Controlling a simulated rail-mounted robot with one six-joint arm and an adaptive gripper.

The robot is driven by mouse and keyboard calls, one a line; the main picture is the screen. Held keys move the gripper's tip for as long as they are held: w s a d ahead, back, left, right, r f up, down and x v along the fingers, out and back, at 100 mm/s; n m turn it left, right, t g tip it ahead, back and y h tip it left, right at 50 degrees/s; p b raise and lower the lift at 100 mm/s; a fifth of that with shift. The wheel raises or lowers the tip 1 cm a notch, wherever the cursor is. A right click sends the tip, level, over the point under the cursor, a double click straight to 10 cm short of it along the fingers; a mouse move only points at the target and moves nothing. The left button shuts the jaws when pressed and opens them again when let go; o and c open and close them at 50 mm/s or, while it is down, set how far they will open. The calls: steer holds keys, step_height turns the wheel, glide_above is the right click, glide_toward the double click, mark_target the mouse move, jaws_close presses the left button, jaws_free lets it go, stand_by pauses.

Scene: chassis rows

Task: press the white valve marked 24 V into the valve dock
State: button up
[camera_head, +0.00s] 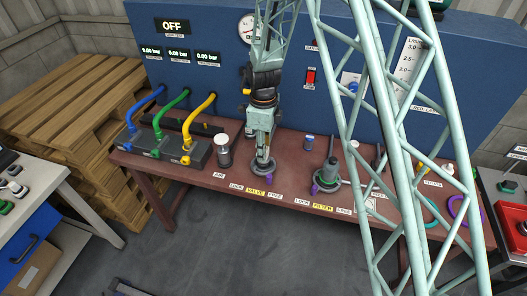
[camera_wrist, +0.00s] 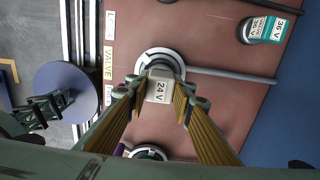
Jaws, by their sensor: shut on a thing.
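The white valve marked 24 V (camera_wrist: 159,90) is between the fingers of my gripper (camera_wrist: 160,97), which is shut on it. In the wrist view the valve overlaps the near side of the valve dock (camera_wrist: 153,57), a grey ring on the bench. The ring's far part shows beyond the valve. I cannot tell whether the valve is above the dock or inside it. In the head view my gripper (camera_head: 263,146) points straight down over the dock (camera_head: 263,168), and the valve is hard to make out there. The VALVE label (camera_wrist: 107,64) lies in front of the dock.
A valve marked 36 V (camera_wrist: 268,28) is at the upper right of the wrist view. A blue panel (camera_head: 215,85) rises behind the bench (camera_head: 205,177).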

steer(key=shift+f+b, duration=0.9)
steer(key=shift+f, duration=0.6)
steer(key=o, duration=1.1)
steer(key=shift+r, duration=0.15)
steer(key=shift+r, duration=5.95)
